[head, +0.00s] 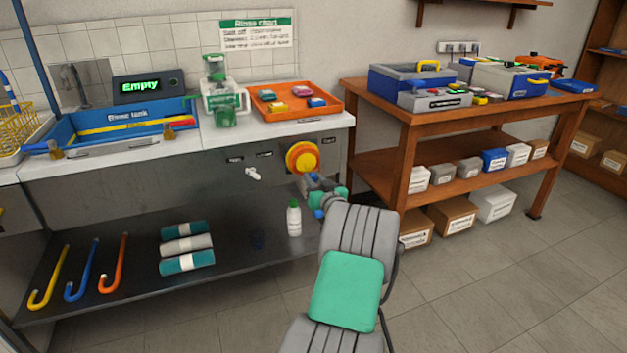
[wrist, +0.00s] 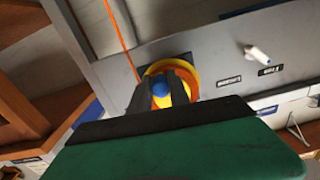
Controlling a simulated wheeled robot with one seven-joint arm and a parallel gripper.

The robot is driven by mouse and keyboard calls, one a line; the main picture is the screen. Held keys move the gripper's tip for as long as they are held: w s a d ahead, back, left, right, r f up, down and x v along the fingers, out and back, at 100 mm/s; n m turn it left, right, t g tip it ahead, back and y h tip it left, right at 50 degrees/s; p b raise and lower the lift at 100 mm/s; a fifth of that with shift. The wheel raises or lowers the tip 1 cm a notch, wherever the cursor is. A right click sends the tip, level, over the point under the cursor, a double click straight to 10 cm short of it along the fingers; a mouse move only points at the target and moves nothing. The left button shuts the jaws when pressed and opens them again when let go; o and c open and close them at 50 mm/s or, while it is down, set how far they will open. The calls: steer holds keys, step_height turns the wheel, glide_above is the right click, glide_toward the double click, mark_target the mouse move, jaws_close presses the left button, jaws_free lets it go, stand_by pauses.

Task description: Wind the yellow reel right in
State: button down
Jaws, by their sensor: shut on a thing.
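The yellow reel (head: 302,157) is mounted on the grey front panel below the counter's right end. In the head view my arm hides the gripper's fingertips and the knob. An orange cord (wrist: 122,38) runs from the reel's edge to the top of the wrist view.
A white tap-like handle (head: 252,174) sticks out of the panel left of the reel. A white bottle (head: 294,218) stands on the low shelf below. An orange tray (head: 297,111) lies on the counter above. A wooden bench (head: 405,150) stands close at right.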

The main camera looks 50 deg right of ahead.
mark_target(294, 165)
steer(key=m, duration=0.1)
steer(key=a+m, duration=0.1)
steer(key=m, duration=0.1)
steer(key=shift+w+p, duration=0.3)
steer(key=shift+p, duration=0.05)
steer(key=m+p, duration=0.1)
steer(key=m, duration=0.1)
steer(key=w+a+r+m+p, duration=0.1)
steer(key=m, duration=0.2)
steer(key=a+m+p, duration=0.1)
steer(key=m+p, duration=0.1)
steer(key=m, duration=0.1)
steer(key=shift+w+a+r, duration=0.15)
steer(key=shift+w+r, duration=0.05)
steer(key=m+p, duration=0.1)
steer(key=m, duration=0.1)
steer(key=r+m+p, duration=0.1)
steer(key=a+m+p, duration=0.1)
steer(key=m+p, duration=0.1)
steer(key=shift+w+r+m, duration=0.25)
steer(key=shift+r+m, duration=0.05)
steer(key=shift+r, duration=0.05)
steer(key=shift+r+m+p, duration=0.3)
steer(key=shift+m+p, duration=0.4)
steer(key=shift+m, duration=0.35)
steer(key=shift+r+m+p, duration=0.25)
steer(key=shift+m+p, duration=0.45)
steer(key=shift+m, duration=0.35)
steer(key=shift+w, duration=0.1)
